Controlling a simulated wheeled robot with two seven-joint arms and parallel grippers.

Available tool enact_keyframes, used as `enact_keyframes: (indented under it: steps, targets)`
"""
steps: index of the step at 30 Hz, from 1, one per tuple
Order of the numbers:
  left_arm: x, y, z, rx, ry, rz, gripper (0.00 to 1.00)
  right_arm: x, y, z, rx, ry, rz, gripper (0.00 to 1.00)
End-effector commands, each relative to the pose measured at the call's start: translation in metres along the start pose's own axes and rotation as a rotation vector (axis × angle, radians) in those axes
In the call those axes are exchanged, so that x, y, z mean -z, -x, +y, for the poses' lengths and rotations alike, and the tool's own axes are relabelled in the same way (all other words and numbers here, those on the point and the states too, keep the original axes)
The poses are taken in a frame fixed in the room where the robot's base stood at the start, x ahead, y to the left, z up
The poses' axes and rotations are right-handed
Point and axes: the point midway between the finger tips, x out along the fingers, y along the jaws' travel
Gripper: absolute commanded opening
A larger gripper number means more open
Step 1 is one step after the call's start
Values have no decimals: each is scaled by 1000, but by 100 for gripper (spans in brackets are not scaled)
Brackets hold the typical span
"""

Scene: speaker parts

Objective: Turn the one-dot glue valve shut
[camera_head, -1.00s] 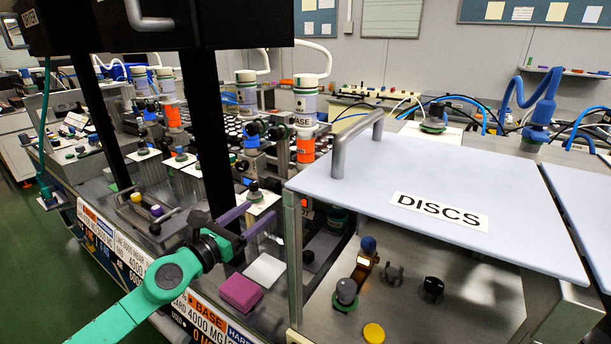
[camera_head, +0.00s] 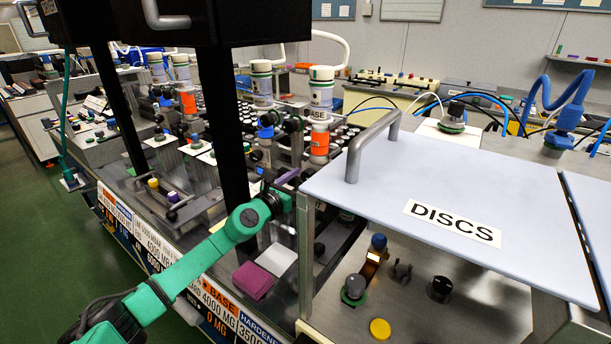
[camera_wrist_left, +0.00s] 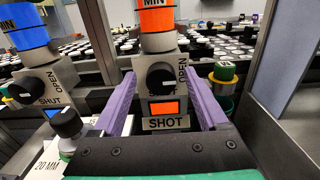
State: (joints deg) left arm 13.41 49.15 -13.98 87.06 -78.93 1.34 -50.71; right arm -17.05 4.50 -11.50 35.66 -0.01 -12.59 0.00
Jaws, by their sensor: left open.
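In the left wrist view a black valve knob (camera_wrist_left: 161,79) sits on a grey block under an orange-banded bottle (camera_wrist_left: 157,20). Its white mark points right, toward the word OPEN. I cannot make out any dots on it. My left gripper (camera_wrist_left: 160,70) is open, its purple fingers on either side of the block, with no visible grip on the knob. In the head view this gripper (camera_head: 288,179) is seen from behind, below the orange-banded BASE bottle (camera_head: 320,100), and its fingertips are partly hidden. My right gripper is not in view.
A second valve knob (camera_wrist_left: 20,87) under a blue-banded bottle (camera_wrist_left: 25,30) is close on the left. A green-topped part (camera_wrist_left: 225,72) and a metal post stand at right. In the head view the DISCS cover (camera_head: 450,190) lies right of the arm, and a dark post (camera_head: 228,110) left.

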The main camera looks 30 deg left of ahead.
Motion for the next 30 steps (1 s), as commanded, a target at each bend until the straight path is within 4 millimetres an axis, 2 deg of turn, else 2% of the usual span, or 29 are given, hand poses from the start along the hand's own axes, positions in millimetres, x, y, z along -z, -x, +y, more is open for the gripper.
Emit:
enact_keyframes:
  steps: [3,10,11,12,16,17,30]
  targets:
    - [0,-9,-1,1,1,-1,76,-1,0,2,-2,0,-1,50]
    - [0,-10,-1,2,0,1,76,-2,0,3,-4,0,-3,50]
    - [0,-10,-1,2,0,0,69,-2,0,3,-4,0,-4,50]
    - [0,-10,-1,2,0,0,53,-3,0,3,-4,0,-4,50]
    - [0,-9,-1,2,0,0,4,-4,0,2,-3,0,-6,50]
    - [0,-9,-1,2,0,0,0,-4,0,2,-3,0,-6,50]
    - [0,-9,-1,1,-79,-1,0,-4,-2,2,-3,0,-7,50]
